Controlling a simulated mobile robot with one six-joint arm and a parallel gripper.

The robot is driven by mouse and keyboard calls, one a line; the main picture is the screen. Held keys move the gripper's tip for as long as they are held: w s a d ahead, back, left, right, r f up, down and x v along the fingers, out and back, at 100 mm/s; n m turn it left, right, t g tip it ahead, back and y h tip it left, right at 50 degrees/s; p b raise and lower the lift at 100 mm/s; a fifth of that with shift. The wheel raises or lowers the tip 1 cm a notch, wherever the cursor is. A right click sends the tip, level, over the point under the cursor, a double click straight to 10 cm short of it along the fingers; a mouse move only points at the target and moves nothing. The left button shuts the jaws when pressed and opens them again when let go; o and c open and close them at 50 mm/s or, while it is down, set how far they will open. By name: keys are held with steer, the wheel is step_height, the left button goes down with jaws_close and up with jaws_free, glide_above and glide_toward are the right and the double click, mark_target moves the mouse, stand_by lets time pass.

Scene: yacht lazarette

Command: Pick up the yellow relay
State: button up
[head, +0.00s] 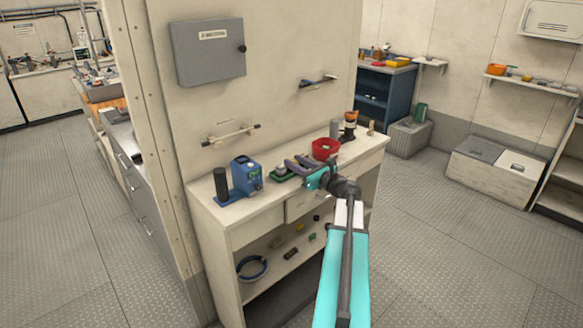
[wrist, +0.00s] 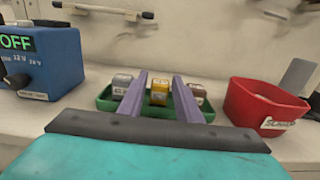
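The yellow relay (wrist: 159,88) sits in a small green tray (wrist: 106,105) on the worktop. A grey relay (wrist: 121,84) stands to its left and a brownish one (wrist: 197,90) to its right. My gripper (wrist: 160,77) is open, its two purple fingers reaching toward the tray with the yellow relay showing between them. Gaps show on both sides of the relay; I cannot tell how far the tips are from it in depth. In the head view, my gripper (head: 297,164) is over the tray (head: 281,176) and hides the yellow relay.
A blue box reading OFF (wrist: 40,62) stands left of the tray. A red bin (wrist: 262,105) stands to the right. A dark cylinder (head: 221,184) is at the worktop's left end. The wall is close behind. Small items lie on the lower shelf (head: 265,262).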

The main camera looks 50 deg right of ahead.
steer(key=shift+w+d+f+p, duration=0.15)
steer(key=shift+w+p, duration=0.2)
steer(key=shift+w, duration=0.95)
steer(key=shift+w+d+p, duration=0.1)
steer(key=shift+w+p, duration=0.2)
steer(key=shift+w, duration=1)
jaws_close()
